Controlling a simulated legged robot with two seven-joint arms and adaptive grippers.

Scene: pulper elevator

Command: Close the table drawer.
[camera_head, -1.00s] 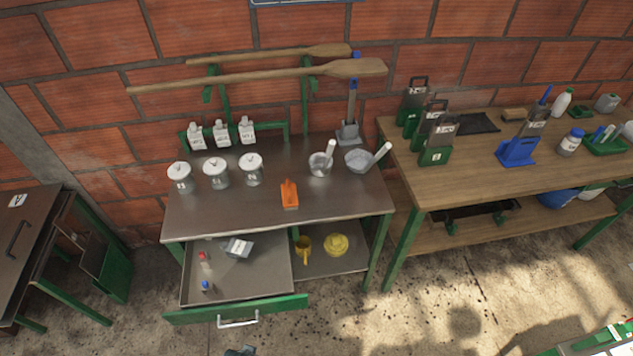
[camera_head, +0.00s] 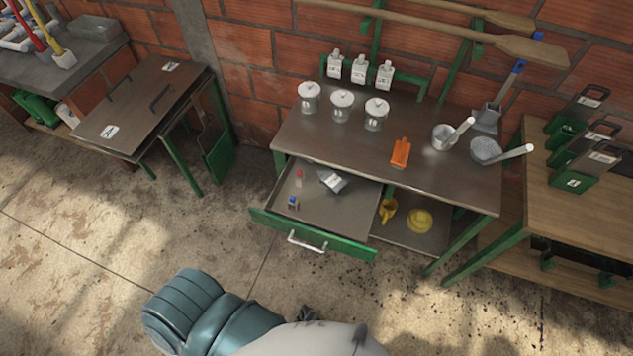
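The table drawer (camera_head: 341,212) is pulled open from the left half of the metal-topped table (camera_head: 330,137). It has a green front panel (camera_head: 348,245) and a pale handle (camera_head: 307,242). Inside lie a red-capped bottle (camera_head: 299,179), a blue-capped bottle (camera_head: 293,202) and a grey-white box (camera_head: 332,181). My teal and grey arm shows at the bottom, in front of the drawer and apart from it. A small dark part at the bottom centre may belong to a gripper, but no fingers can be made out. Neither gripper is clearly in view.
A yellow pot (camera_head: 419,221) sits on the shelf right of the drawer. A wooden table (camera_head: 580,215) stands right. The concrete floor before the drawer is clear.

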